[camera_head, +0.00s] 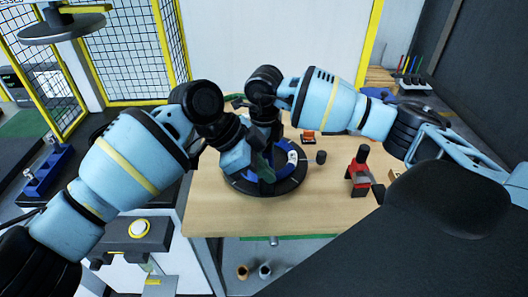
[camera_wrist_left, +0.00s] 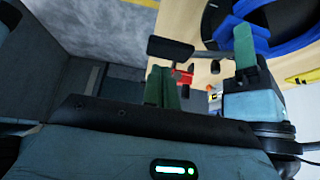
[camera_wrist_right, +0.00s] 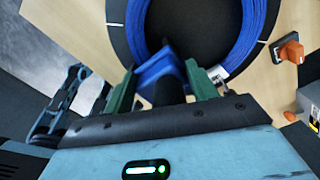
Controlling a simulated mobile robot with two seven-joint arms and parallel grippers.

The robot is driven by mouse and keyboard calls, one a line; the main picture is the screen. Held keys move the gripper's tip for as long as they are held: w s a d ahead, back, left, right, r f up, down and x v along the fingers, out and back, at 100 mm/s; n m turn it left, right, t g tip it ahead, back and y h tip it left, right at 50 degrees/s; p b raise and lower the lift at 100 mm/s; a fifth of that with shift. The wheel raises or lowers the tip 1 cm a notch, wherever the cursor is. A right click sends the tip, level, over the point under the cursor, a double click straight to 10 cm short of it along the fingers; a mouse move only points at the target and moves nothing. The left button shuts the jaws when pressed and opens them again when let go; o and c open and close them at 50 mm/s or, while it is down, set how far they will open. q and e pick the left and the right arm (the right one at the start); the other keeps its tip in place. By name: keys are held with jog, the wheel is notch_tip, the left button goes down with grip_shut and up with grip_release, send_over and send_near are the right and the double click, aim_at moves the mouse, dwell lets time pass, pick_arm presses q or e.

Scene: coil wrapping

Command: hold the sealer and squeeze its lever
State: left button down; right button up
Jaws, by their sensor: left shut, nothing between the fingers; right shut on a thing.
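My right gripper (camera_wrist_right: 160,92) is shut on a blue piece with a dark grip (camera_wrist_right: 172,66), which I take for the sealer. It is held over the rim of the blue coil (camera_wrist_right: 256,28), and much of it is hidden. My left gripper (camera_wrist_left: 162,88) is shut and empty, its green fingers together. It comes in low from the left beside the right gripper (camera_head: 273,146). A rod with a black block end (camera_wrist_left: 178,50), seemingly the lever, shows just beyond the left fingertips, apart from them.
The coil lies on a black round stand (camera_head: 290,185) on the wooden table (camera_head: 215,205). A red and black tool (camera_head: 358,170) stands to the right. A small orange-red item (camera_head: 308,137) lies behind. The table's front left is clear.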

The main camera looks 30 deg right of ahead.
pick_arm(q)
jog(key=shift+r, duration=1.8)
pick_arm(e)
jog(key=shift+s+f, duration=0.2)
jog(key=shift+f, duration=0.25)
jog(key=o, duration=1.1)
jog(key=shift+c, duration=0.2)
pick_arm(q)
jog(key=shift+a, duration=0.1)
pick_arm(e)
jog(key=o, duration=0.3)
jog(key=shift+r, duration=0.1)
